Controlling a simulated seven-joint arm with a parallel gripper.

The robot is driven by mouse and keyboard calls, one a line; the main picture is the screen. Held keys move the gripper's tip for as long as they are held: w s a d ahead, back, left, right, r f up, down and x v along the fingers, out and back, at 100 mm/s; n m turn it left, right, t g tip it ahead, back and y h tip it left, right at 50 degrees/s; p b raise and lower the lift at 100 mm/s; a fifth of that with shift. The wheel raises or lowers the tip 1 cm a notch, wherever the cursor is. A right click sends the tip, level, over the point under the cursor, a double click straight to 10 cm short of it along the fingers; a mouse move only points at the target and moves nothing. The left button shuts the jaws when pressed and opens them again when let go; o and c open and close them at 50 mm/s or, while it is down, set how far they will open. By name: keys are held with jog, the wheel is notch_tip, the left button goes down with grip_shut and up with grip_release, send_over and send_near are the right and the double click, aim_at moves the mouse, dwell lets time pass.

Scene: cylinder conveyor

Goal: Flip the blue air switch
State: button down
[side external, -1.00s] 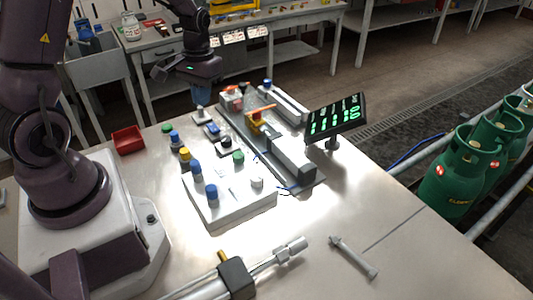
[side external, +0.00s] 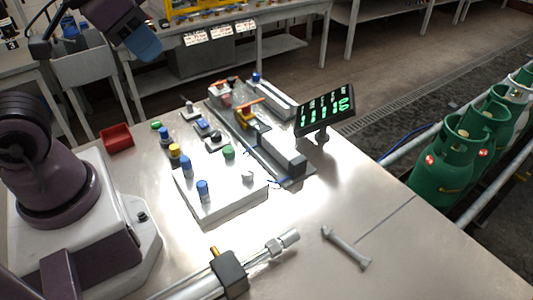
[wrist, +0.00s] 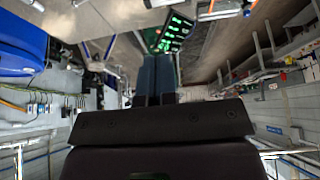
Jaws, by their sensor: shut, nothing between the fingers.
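A small switch with a blue top (side external: 202,124), which looks like the blue air switch, sits on the bench in the side external view. It is in a short row between a pale switch (side external: 190,109) and a dark one (side external: 214,140). Whether it is flipped is too small to tell. My gripper (side external: 148,48) is high above the back left of the bench, well clear of the switches. Its blue fingers are together and empty in the wrist view (wrist: 157,78). The wrist view does not clearly show the switch.
A white block (side external: 220,195) with blue, green and white pegs stands in front of the switches. A grey conveyor (side external: 285,160) and a green-digit display (side external: 325,110) are to the right. A red tray (side external: 116,138) is at left. A metal cylinder (side external: 255,262) lies in front.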

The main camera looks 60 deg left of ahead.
jog(key=shift+f, duration=0.1)
jog(key=w+a+f+m+g, duration=0.2)
jog(key=w+a+f+m, duration=0.3)
jog(key=m, duration=0.7)
jog(key=w+a+f+m+g, duration=0.1)
jog(key=w+a+f+m, duration=0.3)
jog(key=a+m, duration=0.5)
jog(key=w+a+f+m+g, duration=0.2)
jog(key=w+a+f+m, duration=0.3)
jog(key=m, duration=1)
jog(key=shift+w+a+f+g, duration=0.3)
jog(key=shift+a+f, duration=1.15)
jog(key=shift+f, duration=0.4)
